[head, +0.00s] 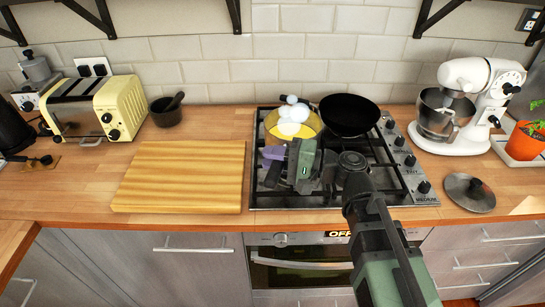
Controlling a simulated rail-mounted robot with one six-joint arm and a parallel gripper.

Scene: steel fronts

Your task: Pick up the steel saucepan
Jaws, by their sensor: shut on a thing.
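A round pan with a yellow-amber wall (270,124) stands at the back left of the gas hob and holds several white round things (291,120). It is the only pot-like vessel on the hob, so I take it as the saucepan; a steel surface is hard to make out. My gripper (273,155), with purple and green parts, is at the pan's near side and is shut on it. The gripper hides the contact and any handle. I cannot tell whether the pan is clear of the hob.
A black frying pan (349,114) sits close by at the back right of the hob (420,187). A lid (468,192) and a stand mixer (465,105) are right. A wooden board (180,178), mortar (165,113) and toaster (95,105) are left. Tiled wall behind.

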